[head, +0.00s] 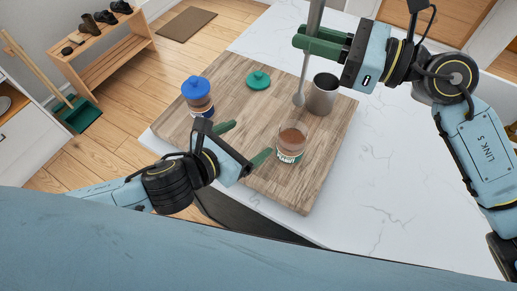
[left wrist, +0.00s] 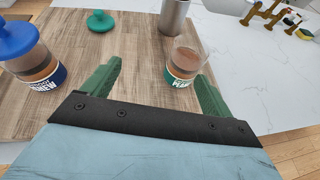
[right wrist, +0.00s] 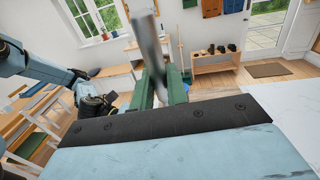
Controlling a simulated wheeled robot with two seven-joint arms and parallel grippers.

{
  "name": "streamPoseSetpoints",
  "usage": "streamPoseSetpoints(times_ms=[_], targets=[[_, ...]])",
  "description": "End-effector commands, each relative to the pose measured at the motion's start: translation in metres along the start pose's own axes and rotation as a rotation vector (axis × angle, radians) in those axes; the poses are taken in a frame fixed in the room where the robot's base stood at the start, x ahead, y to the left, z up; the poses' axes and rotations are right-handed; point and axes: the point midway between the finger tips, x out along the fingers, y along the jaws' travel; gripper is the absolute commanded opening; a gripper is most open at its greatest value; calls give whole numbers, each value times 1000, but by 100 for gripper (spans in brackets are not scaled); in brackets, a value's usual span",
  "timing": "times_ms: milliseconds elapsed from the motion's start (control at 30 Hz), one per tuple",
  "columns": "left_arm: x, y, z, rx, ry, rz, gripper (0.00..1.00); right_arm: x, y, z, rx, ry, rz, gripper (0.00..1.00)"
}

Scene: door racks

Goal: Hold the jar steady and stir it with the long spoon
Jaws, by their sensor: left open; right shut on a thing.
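The open glass jar (head: 291,143) with brown contents and a green-and-white label stands upright on the wooden board (head: 225,85). My left gripper (head: 248,142) is open just left of it, fingers toward it; in the left wrist view the jar (left wrist: 184,65) shows beyond and between the open fingers (left wrist: 158,85). My right gripper (head: 300,42) is shut on the long metal spoon (head: 307,68), which hangs roughly upright with its bowl low, beside the grey metal cup (head: 322,94) and above the board. The spoon is blurred close up in the right wrist view (right wrist: 152,65).
A jar with a blue lid (head: 197,95) stands on the board's left, and a loose green lid (head: 258,80) lies near its back. The white marble counter (head: 385,165) is clear right of the board. A shoe rack (head: 105,45) stands on the floor beyond.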

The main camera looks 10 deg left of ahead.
Motion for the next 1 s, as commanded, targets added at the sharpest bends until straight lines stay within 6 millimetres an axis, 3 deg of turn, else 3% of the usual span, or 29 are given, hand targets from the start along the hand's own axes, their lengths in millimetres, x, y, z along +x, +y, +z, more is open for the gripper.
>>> streamPoseSetpoints(times_ms=[33, 133, 333, 800, 1000], targets=[[-1, -15, 3, -3, -5, -38, 86, 0, 0, 0, 0, -1, 0, 0], [-3, -34, 5, 0, -9, -86, 86, 0, 0, 0, 0, -1, 0, 0], [6, -46, 6, 0, -13, -114, 86, 0, 0, 0, 0, -1, 0, 0], [90, -55, 7, 0, -12, -110, 86, 0, 0, 0, 0, -1, 0, 0], [109, -57, 7, 0, -11, -111, 86, 0, 0, 0, 0, -1, 0, 0]])
